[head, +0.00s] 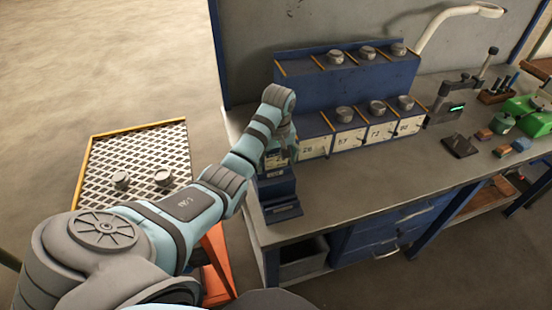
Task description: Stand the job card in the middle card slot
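A blue stepped card holder (281,200) stands at the left front of the workbench, its slots rising in tiers toward the back. My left arm reaches in from the left, and my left gripper (278,154) points down right over the holder's back part. A small pale, card-like piece shows at the gripper's fingertips. I cannot tell whether it is the job card or whether it is in a slot. The fingers are small and partly hidden by the wrist, so their opening is unclear. My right gripper is out of view.
Behind the holder stands a blue two-tier rack (345,80) with round metal billets and numbered pale fronts. A dark flat pad (460,146), a gauge stand (445,100) and green equipment (525,115) are to the right. A mesh-topped cart (135,150) with two billets stands left. The bench front middle is clear.

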